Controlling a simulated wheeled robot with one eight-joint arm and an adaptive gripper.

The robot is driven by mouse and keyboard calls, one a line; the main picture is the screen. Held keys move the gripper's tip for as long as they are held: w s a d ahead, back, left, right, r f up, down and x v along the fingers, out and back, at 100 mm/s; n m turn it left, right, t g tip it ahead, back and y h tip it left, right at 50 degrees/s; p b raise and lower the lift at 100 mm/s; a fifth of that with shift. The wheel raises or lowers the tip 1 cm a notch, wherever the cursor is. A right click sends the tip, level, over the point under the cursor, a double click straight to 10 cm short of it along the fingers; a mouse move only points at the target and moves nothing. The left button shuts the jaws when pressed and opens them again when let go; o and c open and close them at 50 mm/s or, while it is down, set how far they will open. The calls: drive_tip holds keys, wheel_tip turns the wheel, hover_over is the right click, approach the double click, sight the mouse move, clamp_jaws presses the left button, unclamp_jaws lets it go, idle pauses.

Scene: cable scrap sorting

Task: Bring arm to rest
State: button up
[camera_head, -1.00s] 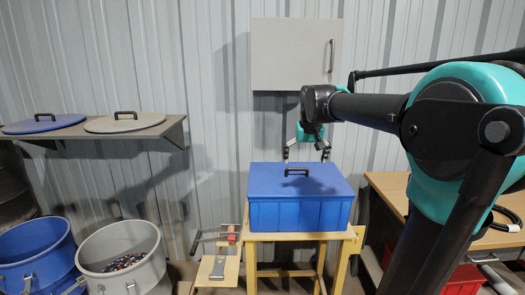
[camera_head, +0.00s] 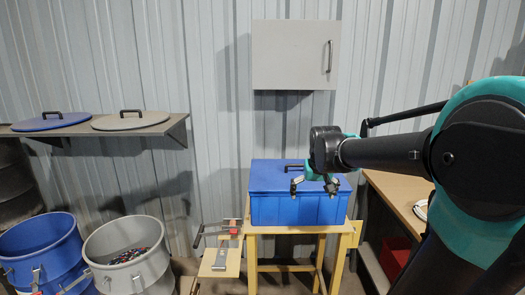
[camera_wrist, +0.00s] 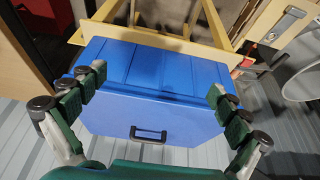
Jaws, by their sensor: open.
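My gripper (camera_head: 315,187) is open and empty, with its fingers spread in front of the blue box in the head view. It also shows in the wrist view (camera_wrist: 160,95), with green-padded fingers at both sides of the box. My arm (camera_head: 385,152) reaches in from the right. The blue box (camera_head: 265,207) has its lid on, with a black handle on top, and stands on a yellow wooden stand (camera_head: 252,265). The box's handle also shows in the wrist view (camera_wrist: 148,134). Part of the box's right side is hidden behind my gripper in the head view.
A blue drum (camera_head: 45,245) and a grey drum (camera_head: 118,240) with scrap stand at the lower left. A shelf (camera_head: 165,130) above holds two round lids. A grey wall cabinet (camera_head: 290,55) hangs behind. A wooden bench (camera_head: 390,200) and red bin (camera_head: 398,250) are at the right.

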drive_tip(key=s+d+f, duration=0.2)
drive_tip(key=s+f, duration=1.5)
drive_tip(key=s, duration=0.1)
drive_tip(key=shift+s+d+f, duration=0.15)
drive_tip(key=shift+s+f, duration=0.05)
drive_tip(key=shift+f, duration=0.2)
